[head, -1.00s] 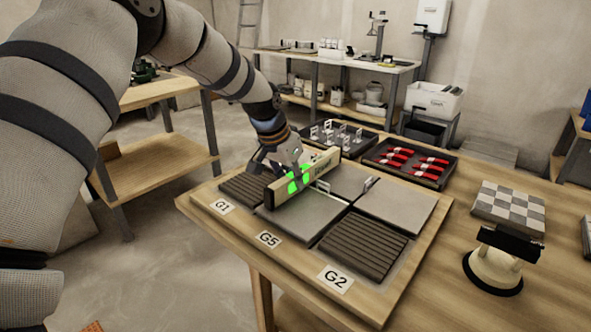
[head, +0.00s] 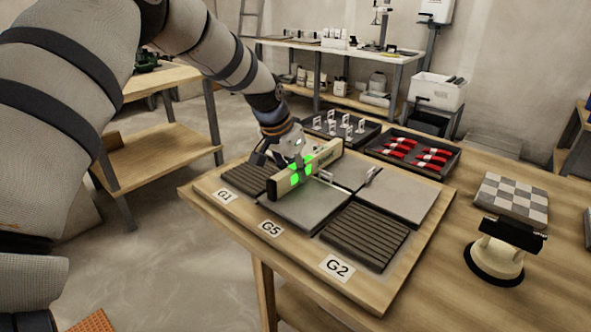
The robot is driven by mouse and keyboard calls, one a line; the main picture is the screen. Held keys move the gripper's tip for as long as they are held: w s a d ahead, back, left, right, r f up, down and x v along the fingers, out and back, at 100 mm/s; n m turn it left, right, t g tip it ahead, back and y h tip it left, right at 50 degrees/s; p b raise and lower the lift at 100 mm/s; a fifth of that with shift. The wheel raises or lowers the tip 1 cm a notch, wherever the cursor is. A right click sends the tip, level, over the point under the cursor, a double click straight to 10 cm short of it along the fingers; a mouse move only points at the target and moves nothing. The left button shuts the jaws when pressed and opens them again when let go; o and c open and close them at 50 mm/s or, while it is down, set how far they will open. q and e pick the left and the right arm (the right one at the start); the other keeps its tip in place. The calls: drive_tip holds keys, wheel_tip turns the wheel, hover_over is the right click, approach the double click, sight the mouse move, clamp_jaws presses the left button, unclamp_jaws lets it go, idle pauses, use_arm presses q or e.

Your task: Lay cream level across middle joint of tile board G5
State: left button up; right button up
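The tile board G5 (head: 222,222) lies on the wooden bench, with grey tiles (head: 305,207) and dark ribbed areas (head: 365,237). The cream level (head: 328,157), with bright green windows, is upright over the board's left-middle part, running from front left to back right. My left gripper (head: 285,163) is at the level from behind and looks shut on it. Its far finger is partly hidden. Whether the level touches the tiles is unclear. A small pale clip (head: 325,176) stands right of the level, and another (head: 371,173) stands between the rear tiles. My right gripper is out of view.
A tray of pale clips (head: 335,130) and a tray of red tools (head: 412,153) stand behind the board. A suction cup with a black handle (head: 497,252) and a checkered tile (head: 512,198) are at right. Bare bench lies between them and the board.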

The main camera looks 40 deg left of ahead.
use_arm(q)
drive_tip(key=o, duration=0.5)
drive_tip(key=shift+c, duration=0.2)
drive_tip(key=v, duration=1.2)
